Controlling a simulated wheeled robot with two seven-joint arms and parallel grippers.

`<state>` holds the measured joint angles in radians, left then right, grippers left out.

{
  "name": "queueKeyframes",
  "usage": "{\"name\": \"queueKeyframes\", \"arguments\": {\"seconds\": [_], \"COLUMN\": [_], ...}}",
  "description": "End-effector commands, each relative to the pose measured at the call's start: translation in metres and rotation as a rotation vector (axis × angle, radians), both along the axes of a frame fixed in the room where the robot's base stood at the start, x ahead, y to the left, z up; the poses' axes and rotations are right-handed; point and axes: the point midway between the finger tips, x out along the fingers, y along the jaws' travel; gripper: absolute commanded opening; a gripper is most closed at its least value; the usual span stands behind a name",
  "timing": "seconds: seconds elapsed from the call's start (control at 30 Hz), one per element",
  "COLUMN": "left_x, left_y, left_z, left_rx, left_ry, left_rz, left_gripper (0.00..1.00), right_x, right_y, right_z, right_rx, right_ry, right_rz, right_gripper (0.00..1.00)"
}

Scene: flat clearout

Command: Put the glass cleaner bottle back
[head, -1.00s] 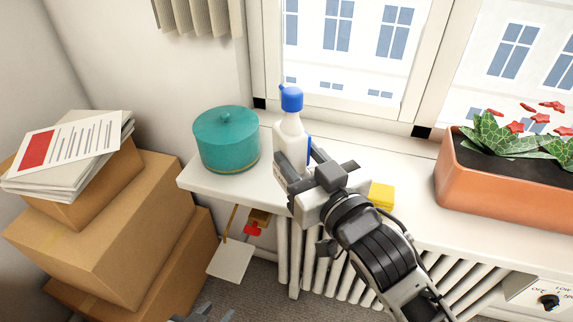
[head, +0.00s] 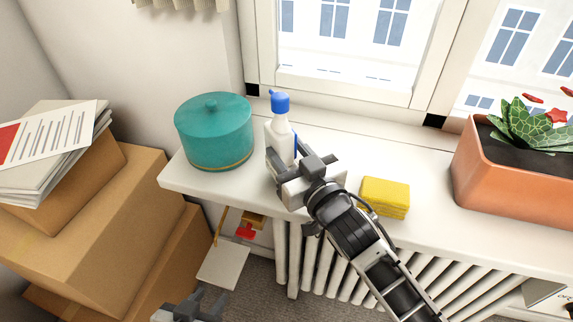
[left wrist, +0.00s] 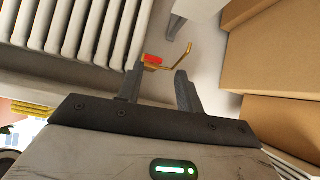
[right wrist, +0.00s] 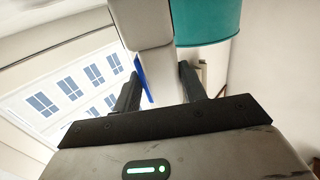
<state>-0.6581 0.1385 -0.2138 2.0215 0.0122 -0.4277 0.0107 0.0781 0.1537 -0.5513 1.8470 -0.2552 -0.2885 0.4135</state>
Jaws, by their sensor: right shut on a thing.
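The glass cleaner bottle (head: 282,136), white with a blue spray head, stands upright at the windowsill, right of a teal round box. My right gripper (head: 288,168) is shut on its lower body. The gripper hides the bottle's base, so I cannot tell whether it touches the sill. In the right wrist view, the pale bottle (right wrist: 142,22) and its blue part show at the fingers (right wrist: 160,85). My left gripper (head: 205,302) is low at the bottom edge of the head view. In the left wrist view its fingers (left wrist: 160,80) are apart and empty.
The teal box (head: 214,135) stands close left of the bottle. Stacked cartons (head: 100,240) with papers stand left. A dustpan-like white plate (head: 223,266) is below the sill.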

Motion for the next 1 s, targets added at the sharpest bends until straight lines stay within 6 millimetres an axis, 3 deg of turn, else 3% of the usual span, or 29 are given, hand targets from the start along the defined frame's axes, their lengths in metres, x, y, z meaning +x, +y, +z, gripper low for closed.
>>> {"name": "queueKeyframes", "arguments": {"seconds": [0.07, 0.47, 0.5, 0.57, 0.9, 1.0], "left_x": [0.001, -0.001, -0.001, -0.001, 0.001, 0.001], "left_y": [-0.001, -0.001, -0.001, -0.001, -0.001, -0.001], "left_z": [-0.009, -0.002, -0.001, -0.001, 0.001, -0.002], "left_rx": [-0.003, -0.001, -0.002, -0.002, 0.0, 0.001], "left_ry": [-0.006, -0.011, -0.01, -0.01, -0.012, -0.012], "left_rz": [-0.005, -0.014, -0.014, -0.014, -0.013, -0.014], "left_gripper": [0.36, 0.36, 0.36, 0.36, 0.36, 0.36], "right_x": [0.0, 0.0, 0.0, 0.0, 0.0, -0.011], "right_y": [0.0, 0.0, -0.001, -0.001, -0.001, -0.006], "right_z": [-0.012, -0.013, -0.013, -0.013, -0.008, -0.011], "right_rx": [0.001, 0.003, 0.002, 0.001, 0.001, 0.001], "right_ry": [-0.005, -0.004, -0.001, -0.002, -0.003, 0.0], "right_rz": [0.0, 0.0, -0.001, -0.001, 0.0, -0.001], "right_gripper": [0.35, 0.35, 0.5, 0.64, 0.64, 0.64]}}
